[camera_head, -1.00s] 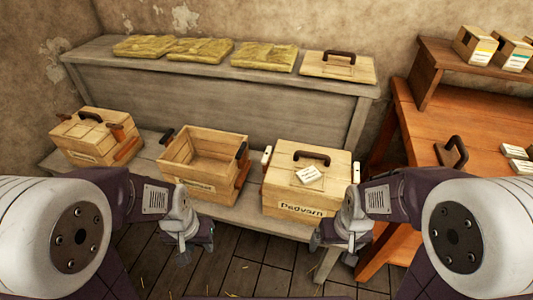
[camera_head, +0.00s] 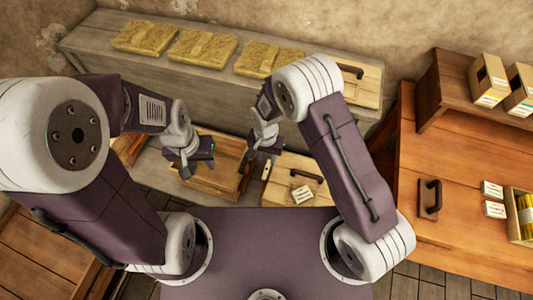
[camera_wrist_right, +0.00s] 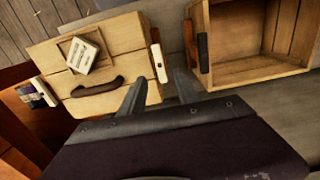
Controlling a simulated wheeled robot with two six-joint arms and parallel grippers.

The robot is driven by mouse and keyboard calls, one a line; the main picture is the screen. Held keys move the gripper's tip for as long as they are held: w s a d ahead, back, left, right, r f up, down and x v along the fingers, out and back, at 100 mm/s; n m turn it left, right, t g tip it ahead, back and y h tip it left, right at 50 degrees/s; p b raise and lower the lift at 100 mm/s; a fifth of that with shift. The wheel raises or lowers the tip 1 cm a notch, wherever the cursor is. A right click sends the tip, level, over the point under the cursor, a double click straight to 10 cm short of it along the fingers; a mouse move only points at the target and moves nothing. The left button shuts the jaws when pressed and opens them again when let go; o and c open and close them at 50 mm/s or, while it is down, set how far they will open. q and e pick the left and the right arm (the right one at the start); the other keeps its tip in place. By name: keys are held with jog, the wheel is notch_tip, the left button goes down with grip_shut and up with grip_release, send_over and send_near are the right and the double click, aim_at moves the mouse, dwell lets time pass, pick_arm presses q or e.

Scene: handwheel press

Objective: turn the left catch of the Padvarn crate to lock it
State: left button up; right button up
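The Padvarn crate (camera_head: 283,188) stands on the low bench with its lid on. A dark handle and a small white card are on the lid. Its left catch (camera_head: 266,171) is a brown and white bar on the crate's left side. In the right wrist view this catch (camera_wrist_right: 158,62) shows with its white end towards my fingers. My right gripper (camera_head: 262,153) is open above and beside the catch. In the right wrist view its fingertips (camera_wrist_right: 160,76) lie either side of the white end, not visibly closed on it. My left gripper (camera_head: 197,168) appears open and empty over the open crate.
An open, empty crate (camera_wrist_right: 255,75) stands close beside the Padvarn crate, its dark catch (camera_wrist_right: 203,52) near my right fingers. Yellowish bundles (camera_head: 203,48) lie on the back shelf.

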aim_at(266, 170)
notch_tip(266, 170, down, 9)
jog(key=shift+s+r, duration=0.1)
jog(key=shift+s, duration=0.05)
jog(key=shift+c, duration=0.4)
grip_shut()
